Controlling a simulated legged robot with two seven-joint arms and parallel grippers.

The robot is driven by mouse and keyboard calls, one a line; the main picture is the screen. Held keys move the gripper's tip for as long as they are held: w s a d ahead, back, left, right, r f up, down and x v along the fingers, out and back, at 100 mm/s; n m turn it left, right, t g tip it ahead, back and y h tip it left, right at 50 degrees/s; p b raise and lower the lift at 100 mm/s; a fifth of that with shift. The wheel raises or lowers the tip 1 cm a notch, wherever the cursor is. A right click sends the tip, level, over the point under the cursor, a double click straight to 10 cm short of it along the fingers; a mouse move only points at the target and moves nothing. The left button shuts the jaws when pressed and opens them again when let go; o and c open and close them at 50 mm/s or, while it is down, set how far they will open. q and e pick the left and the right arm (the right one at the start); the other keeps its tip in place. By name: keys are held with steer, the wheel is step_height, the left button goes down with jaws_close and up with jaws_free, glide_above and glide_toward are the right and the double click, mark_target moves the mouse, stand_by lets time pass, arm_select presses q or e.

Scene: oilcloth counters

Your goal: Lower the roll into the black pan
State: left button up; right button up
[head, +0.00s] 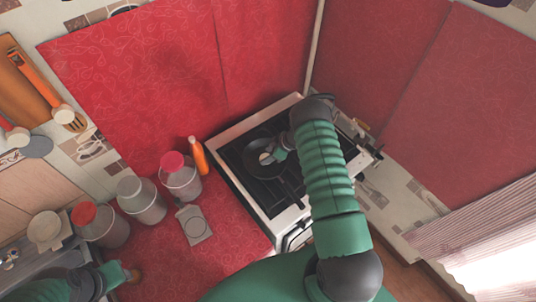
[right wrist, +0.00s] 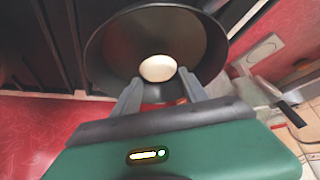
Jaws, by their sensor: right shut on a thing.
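The black pan (head: 256,172) sits on the stove in the head view, under my right arm. It fills the upper middle of the right wrist view (right wrist: 110,50). My right gripper (head: 268,157) is over the pan, and its two fingers (right wrist: 160,82) point into it. They are shut on the pale, round roll (right wrist: 158,68), which appears within the pan's outline; whether it touches the bottom I cannot tell. In the head view the roll (head: 265,158) is small and partly hidden. My left gripper (head: 131,275) is low at the left, too small to read.
The stove (head: 228,134) has a white rim and dark grates. Left of it, on the red counter, stand an orange bottle (head: 198,156), a red-lidded jar (head: 181,180) and other canisters (head: 141,203). Red oilcloth walls are behind.

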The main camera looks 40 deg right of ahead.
steer(key=shift+f+b, duration=0.9)
steer(key=shift+f, duration=0.2)
stand_by(0.3)
steer(key=o, duration=1.6)
steer(key=shift+c, duration=0.2)
